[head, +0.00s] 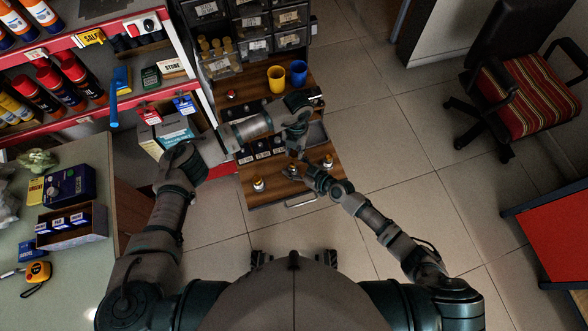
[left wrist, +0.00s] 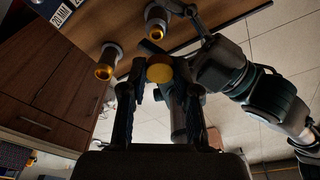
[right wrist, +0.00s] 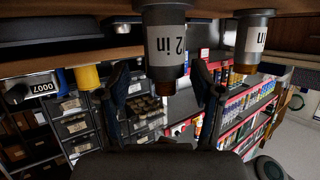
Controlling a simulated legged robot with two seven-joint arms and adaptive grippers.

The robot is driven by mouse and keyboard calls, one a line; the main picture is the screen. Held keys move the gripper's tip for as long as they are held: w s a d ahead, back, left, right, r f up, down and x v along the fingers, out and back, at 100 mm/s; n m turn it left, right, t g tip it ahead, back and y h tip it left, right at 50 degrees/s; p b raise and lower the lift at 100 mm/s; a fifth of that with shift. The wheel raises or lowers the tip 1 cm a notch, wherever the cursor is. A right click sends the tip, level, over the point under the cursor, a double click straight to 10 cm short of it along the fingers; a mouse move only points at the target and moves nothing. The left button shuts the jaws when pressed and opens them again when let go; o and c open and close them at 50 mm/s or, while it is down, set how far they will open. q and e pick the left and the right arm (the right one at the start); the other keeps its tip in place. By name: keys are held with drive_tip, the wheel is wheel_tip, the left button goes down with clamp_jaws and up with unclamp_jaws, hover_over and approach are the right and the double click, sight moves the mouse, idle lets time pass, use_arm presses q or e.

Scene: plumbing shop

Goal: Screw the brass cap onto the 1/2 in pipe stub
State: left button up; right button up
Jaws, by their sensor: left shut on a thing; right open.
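My left gripper (head: 297,128) is over the wooden bench top. In the left wrist view its fingers (left wrist: 158,85) are shut on the round brass cap (left wrist: 159,69). My right gripper (head: 310,174) is low over the bench front, open. In the right wrist view its fingers (right wrist: 162,88) lie on either side of a grey stub (right wrist: 166,45) whose label partly reads "2 in"; whether they surround it is unclear. A second labelled stub (right wrist: 252,40) stands to the right. In the left wrist view, two brass-ended stubs (left wrist: 107,62) (left wrist: 156,20) show, the latter beside my right gripper.
More stubs stand at the bench front left (head: 258,184) and right (head: 328,162). A yellow cup (head: 276,78) and a blue cup (head: 298,72) stand at the back, before parts drawers (head: 255,45).

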sight(292, 165)
use_arm(q)
drive_tip(key=shift+a, duration=0.65)
use_arm(e)
drive_tip(key=shift+a, duration=0.6)
clamp_jaws()
use_arm(q)
drive_tip(key=shift+d+f, duration=0.2)
drive_tip(key=shift+f, duration=0.2)
use_arm(e)
drive_tip(key=shift+d, duration=0.2)
use_arm(q)
drive_tip(key=f, duration=0.3)
drive_tip(key=shift+d+f, duration=0.25)
drive_tip(key=shift+d, duration=0.05)
use_arm(e)
drive_tip(key=shift+d, duration=0.25)
use_arm(q)
drive_tip(key=shift+f, duration=0.25)
drive_tip(key=shift+a, duration=0.2)
use_arm(e)
drive_tip(key=shift+a, duration=0.2)
use_arm(q)
drive_tip(key=shift+a, duration=0.1)
use_arm(e)
drive_tip(key=shift+a, duration=0.1)
use_arm(q)
drive_tip(key=shift+f, duration=0.9)
use_arm(e)
drive_tip(key=shift+d, duration=0.2)
